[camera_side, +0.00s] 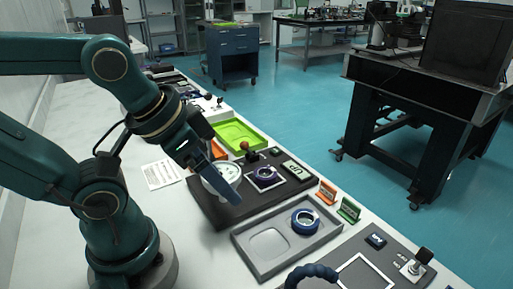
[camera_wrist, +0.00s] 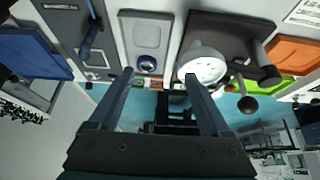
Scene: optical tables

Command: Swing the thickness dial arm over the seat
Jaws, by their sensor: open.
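The thickness dial (camera_side: 231,171), with a round white face, stands on a dark base plate (camera_side: 217,213), partly hidden behind my gripper in the side view. The seat (camera_side: 265,174), a white-outlined square with a purple ring, lies to the right of the dial and apart from it. A lever with a red-brown ball knob (camera_side: 244,146) stands behind them. My gripper (camera_side: 226,190) points down in front of the dial. In the wrist view my gripper (camera_wrist: 158,76) is open and empty. There the dial (camera_wrist: 203,66) shows beyond the right finger; contact cannot be told.
A grey tray (camera_side: 246,245) holding a dark blue ring (camera_side: 304,221) lies in front of the plate. Small orange (camera_side: 327,192) and green (camera_side: 348,209) stands are close by. A green tray (camera_side: 240,134) lies behind. A small readout (camera_side: 296,170) is on the plate.

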